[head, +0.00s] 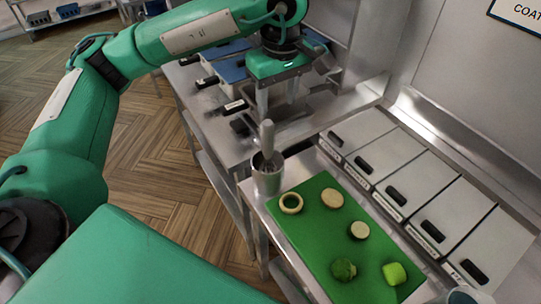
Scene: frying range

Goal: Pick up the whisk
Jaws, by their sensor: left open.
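A utensil with a pale grey handle (267,140), which appears to be the whisk, stands nearly upright in a small metal cup (268,181). Its lower end is mostly hidden inside the cup. My right gripper is not in view.
A green cutting board (309,235) holds several vegetable pieces. A row of lidded grey bins (423,181) with black handles lines the counter's right side. Blue bins (232,71) stand behind my left arm. A metal wall rises at the right.

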